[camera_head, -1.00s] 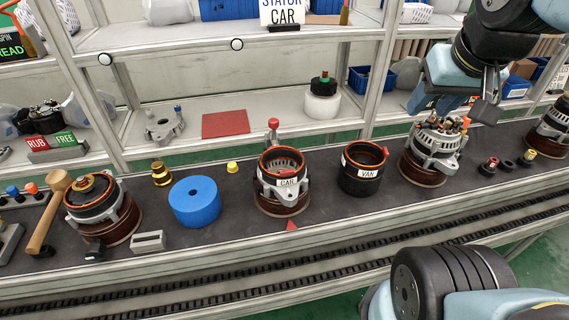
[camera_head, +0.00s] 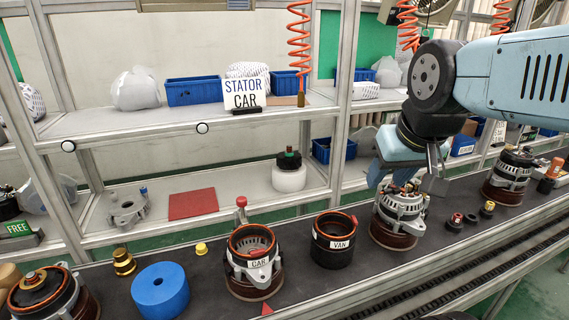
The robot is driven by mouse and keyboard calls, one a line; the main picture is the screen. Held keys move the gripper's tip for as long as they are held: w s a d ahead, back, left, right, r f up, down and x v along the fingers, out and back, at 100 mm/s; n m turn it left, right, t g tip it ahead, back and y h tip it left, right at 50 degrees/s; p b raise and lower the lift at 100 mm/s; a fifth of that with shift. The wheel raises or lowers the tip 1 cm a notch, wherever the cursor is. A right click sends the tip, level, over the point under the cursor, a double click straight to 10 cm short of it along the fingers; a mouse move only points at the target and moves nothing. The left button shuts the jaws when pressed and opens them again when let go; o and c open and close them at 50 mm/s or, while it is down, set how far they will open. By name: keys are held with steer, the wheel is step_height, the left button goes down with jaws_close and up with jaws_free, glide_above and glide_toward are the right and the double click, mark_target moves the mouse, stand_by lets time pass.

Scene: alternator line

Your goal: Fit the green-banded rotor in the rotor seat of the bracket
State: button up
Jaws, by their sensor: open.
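A black rotor with a green band (camera_head: 288,159) stands on a white cylinder (camera_head: 289,178) on the lower shelf, at the middle of the view. A grey bracket under a dark ring labelled CAR (camera_head: 254,262) sits on a brown round base on the line. Its inside is partly visible, but I cannot make out the rotor seat. Another small grey bracket (camera_head: 128,211) lies on the shelf at left. My gripper (camera_head: 411,172) is open, pointing down, to the right of the rotor. It appears over or in front of a silver alternator (camera_head: 398,207); contact cannot be told.
A VAN ring (camera_head: 333,243), a blue cylinder (camera_head: 160,290) and brass and yellow small parts stand on the dark line. A shelf upright (camera_head: 342,110) rises between the rotor and my gripper. A red mat (camera_head: 193,203) lies on the shelf.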

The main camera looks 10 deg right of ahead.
steer(key=shift+o, duration=0.5)
steer(key=shift+w, duration=0.1)
steer(key=n+t+y, duration=0.2)
steer(key=n+t, duration=0.1)
steer(key=t, duration=0.4)
glide_toward(290, 149)
steer(key=s+d+r, duration=0.1)
steer(key=s+d, duration=0.3)
steer(key=s, duration=0.3)
steer(key=w+a+f+t, duration=0.1)
steer(key=w, duration=0.4)
steer(key=w+a+f+t+y, duration=0.1)
steer(key=w+a+f+t, duration=0.1)
steer(key=w, duration=0.4)
steer(key=w+a+f+t+y, duration=0.1)
steer(key=w+a+f+t, duration=0.1)
steer(key=w, duration=0.4)
steer(key=shift+a+f, duration=0.1)
steer(key=shift+a, duration=0.15)
jaws_close()
